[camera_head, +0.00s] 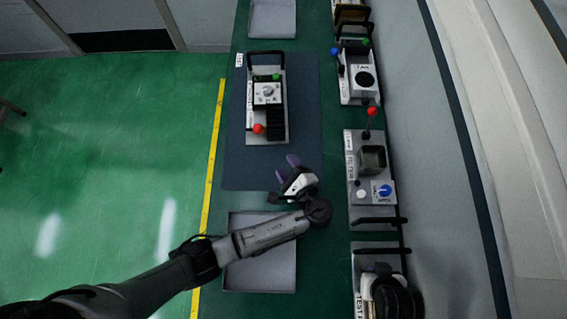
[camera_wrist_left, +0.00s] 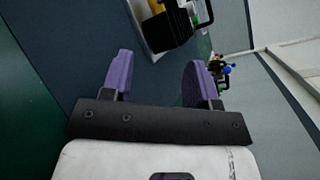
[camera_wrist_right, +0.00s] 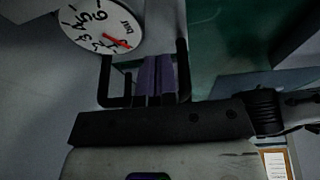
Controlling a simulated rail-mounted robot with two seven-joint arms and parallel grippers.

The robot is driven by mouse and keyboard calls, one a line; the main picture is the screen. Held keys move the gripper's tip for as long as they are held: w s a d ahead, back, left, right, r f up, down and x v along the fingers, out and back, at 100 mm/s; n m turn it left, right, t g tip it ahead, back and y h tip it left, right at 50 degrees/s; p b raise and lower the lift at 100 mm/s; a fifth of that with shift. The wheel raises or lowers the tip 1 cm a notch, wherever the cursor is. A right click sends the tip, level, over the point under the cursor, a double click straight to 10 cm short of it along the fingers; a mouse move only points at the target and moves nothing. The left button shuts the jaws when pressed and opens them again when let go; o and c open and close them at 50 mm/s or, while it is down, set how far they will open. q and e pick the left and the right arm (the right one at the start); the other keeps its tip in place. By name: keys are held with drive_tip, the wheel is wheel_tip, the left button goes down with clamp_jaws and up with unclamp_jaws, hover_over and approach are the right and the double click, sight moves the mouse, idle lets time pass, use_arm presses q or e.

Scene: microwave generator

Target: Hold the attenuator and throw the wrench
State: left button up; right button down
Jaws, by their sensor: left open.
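A device on the dark blue mat, seemingly the attenuator, has a grey plate (camera_head: 267,136), a dial, a black finned block, a green knob, a black handle and a red-ball lever (camera_head: 258,129), perhaps the wrench. Its label is too small to read surely. My left gripper (camera_head: 287,168) is open and empty over the mat, apart from the device on its near side. In the left wrist view the spread purple fingers (camera_wrist_left: 158,68) face the device's black finned block (camera_wrist_left: 172,27).
Several panel modules stand along the right side, including a fan unit (camera_head: 359,83) and one with a blue knob (camera_head: 381,190). Grey trays lie at the far end (camera_head: 272,18) and near end (camera_head: 262,282). A round dial gauge (camera_wrist_right: 100,27) shows in the right wrist view.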

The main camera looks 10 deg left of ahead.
sight(259, 129)
use_arm(q)
drive_tip(key=r+m+y, duration=0.1)
drive_tip(key=a+m+t+y, duration=0.1)
drive_tip(key=m, duration=0.1)
drive_tip(key=shift+a+r, duration=0.1)
drive_tip(key=shift+r, duration=0.25)
drive_tip(key=shift+r+m, duration=0.15)
drive_tip(key=shift+m, duration=0.45)
drive_tip(key=shift+a+m, duration=0.15)
drive_tip(key=shift+m, duration=0.75)
drive_tip(key=x, duration=1.3)
drive_tip(key=shift+w+a+r+p, duration=0.15)
drive_tip(key=shift+a+r+p, duration=0.05)
drive_tip(key=shift+a+p, duration=0.15)
drive_tip(key=shift+d, duration=0.1)
clamp_jaws()
